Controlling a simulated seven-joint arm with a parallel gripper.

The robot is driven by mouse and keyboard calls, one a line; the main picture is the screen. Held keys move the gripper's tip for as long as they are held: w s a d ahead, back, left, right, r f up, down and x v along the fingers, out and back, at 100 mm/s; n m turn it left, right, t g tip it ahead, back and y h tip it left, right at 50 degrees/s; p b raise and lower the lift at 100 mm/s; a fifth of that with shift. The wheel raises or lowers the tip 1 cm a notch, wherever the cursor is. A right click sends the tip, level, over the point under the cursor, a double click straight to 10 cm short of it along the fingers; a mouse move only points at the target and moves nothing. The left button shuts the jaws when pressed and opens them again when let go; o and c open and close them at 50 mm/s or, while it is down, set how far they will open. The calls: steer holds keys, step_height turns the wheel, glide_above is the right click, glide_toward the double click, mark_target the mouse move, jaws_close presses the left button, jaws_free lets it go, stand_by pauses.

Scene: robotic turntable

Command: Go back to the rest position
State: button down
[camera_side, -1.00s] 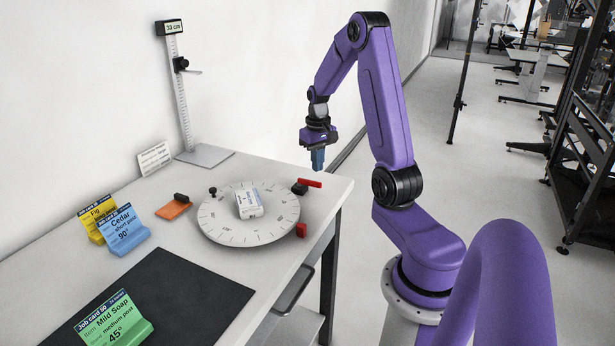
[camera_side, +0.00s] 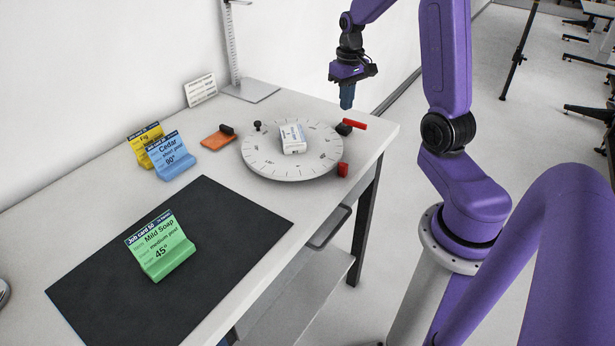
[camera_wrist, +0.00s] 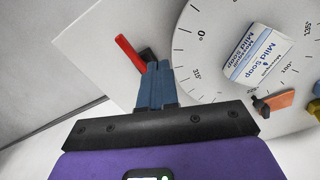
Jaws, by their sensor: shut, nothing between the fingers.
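My gripper (camera_side: 347,96) is shut and empty, with its blue fingers pointing down above the far right corner of the table. In the wrist view my gripper (camera_wrist: 157,72) shows its two fingers pressed together with nothing between them. The white turntable (camera_side: 262,160) with a graduated dial lies on the table to the left of my gripper. A white and blue soap box (camera_side: 293,139) labelled Mild Soap rests on the turntable, and it also shows in the wrist view (camera_wrist: 255,52). My fingers are apart from the box and the dial.
An orange block (camera_side: 217,138), blue card (camera_side: 172,156), yellow card (camera_side: 142,150) and height gauge (camera_side: 251,91) stand around. A green card (camera_side: 160,246) stands on the black mat (camera_side: 235,215).

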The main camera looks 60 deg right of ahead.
steer(key=s+a+r+n, duration=0.15)
steer(key=a+n, duration=0.25)
steer(key=a, duration=0.6)
steer(key=s+a+r+n, duration=0.1)
steer(key=s+a+n, duration=0.25)
steer(key=a, duration=0.65)
steer(key=s+a+n, duration=0.4)
steer(key=s, duration=0.4)
steer(key=s+a+r+n, duration=0.1)
steer(key=s+a+n, duration=0.3)
steer(key=s, duration=0.4)
steer(key=shift+s+a+n, duration=0.15)
steer(key=shift+s+n, duration=0.2)
